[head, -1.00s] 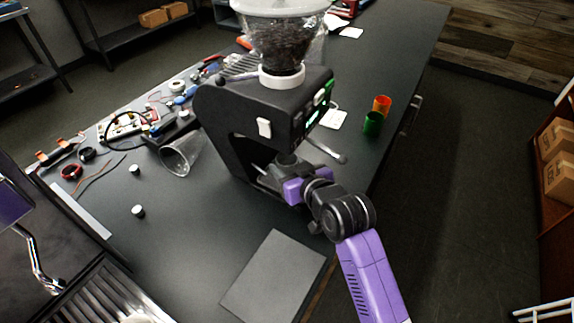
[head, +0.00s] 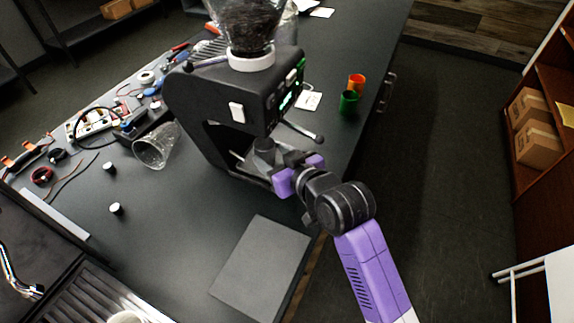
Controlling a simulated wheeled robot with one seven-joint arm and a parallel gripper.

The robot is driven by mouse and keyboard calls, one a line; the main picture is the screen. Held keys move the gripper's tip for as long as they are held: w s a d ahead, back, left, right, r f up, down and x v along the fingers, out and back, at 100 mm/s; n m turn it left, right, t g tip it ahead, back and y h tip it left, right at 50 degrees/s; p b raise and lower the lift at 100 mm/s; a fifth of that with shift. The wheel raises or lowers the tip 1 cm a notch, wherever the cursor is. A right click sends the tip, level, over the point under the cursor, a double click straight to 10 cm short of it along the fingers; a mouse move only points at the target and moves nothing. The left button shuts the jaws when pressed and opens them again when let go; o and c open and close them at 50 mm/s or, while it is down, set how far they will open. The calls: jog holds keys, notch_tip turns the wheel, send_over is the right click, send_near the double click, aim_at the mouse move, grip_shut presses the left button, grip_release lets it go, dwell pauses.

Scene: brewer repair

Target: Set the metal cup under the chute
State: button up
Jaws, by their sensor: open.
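The black grinder (head: 240,95) stands on the dark workbench, with a clear hopper of beans on top. A small dark grey metal cup (head: 265,152) stands upright in the grinder's front opening, below its overhanging head. The chute is hidden under that head, so I cannot tell whether the cup is exactly in line with it. My gripper (head: 285,166), with purple fingers, is open just in front of the cup, on its lower right side. The hand partly hides the cup's lower part, and I cannot tell whether a finger touches it.
A flat grey board (head: 260,268) lies in front. Tools and wires clutter the left side.

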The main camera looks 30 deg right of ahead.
jog(key=v, duration=0.7)
jog(key=shift+s+r, duration=0.15)
jog(key=shift+s, duration=0.1)
